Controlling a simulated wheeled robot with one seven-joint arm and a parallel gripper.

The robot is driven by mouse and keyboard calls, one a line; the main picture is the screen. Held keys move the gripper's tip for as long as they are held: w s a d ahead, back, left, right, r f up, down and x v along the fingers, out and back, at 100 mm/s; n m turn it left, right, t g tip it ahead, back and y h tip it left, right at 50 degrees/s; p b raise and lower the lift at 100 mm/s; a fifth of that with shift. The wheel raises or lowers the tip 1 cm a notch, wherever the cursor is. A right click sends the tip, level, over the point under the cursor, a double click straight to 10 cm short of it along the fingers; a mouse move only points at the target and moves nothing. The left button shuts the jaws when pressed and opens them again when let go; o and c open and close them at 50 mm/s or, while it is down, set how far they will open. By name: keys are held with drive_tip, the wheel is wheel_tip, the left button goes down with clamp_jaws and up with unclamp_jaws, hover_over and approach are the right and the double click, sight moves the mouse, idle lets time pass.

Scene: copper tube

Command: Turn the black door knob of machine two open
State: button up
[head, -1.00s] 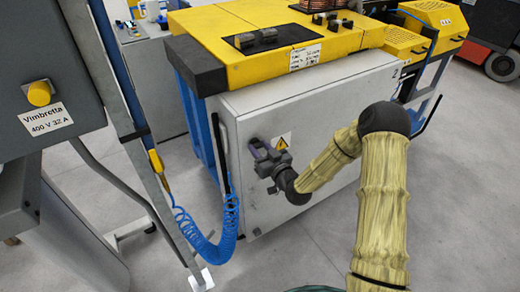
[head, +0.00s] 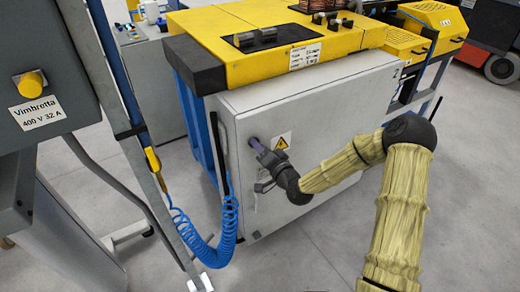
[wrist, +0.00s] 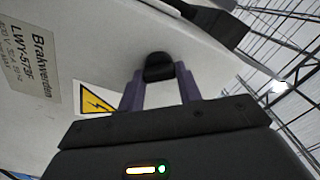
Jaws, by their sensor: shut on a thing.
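The black door knob (wrist: 158,67) sits on the light grey cabinet door in the wrist view. My gripper (wrist: 158,82) has its two purple fingers closed on either side of it. In the head view my gripper (head: 261,149) is at the upper left of the white cabinet door (head: 320,110), next to a yellow warning sign (head: 282,142). The knob is hidden there behind the fingers. The door looks closed in its frame.
A blue coiled hose (head: 205,250) hangs on a grey post left of the cabinet. A grey control box (head: 45,70) with a yellow knob stands further left. A yellow machine top (head: 225,55) covers the cabinet. Floor is clear in front.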

drive_tip(key=shift+f+m, duration=0.15)
drive_tip(key=shift+m, duration=3.55)
drive_tip(key=o, duration=1)
drive_tip(key=shift+d, duration=0.1)
drive_tip(key=shift+s, duration=0.1)
drive_tip(key=v, duration=0.5)
drive_tip(key=p+v, duration=0.1)
drive_tip(key=v, duration=0.4)
drive_tip(key=p+v, duration=0.1)
drive_tip(key=v, duration=0.4)
drive_tip(key=shift+d+r, duration=0.25)
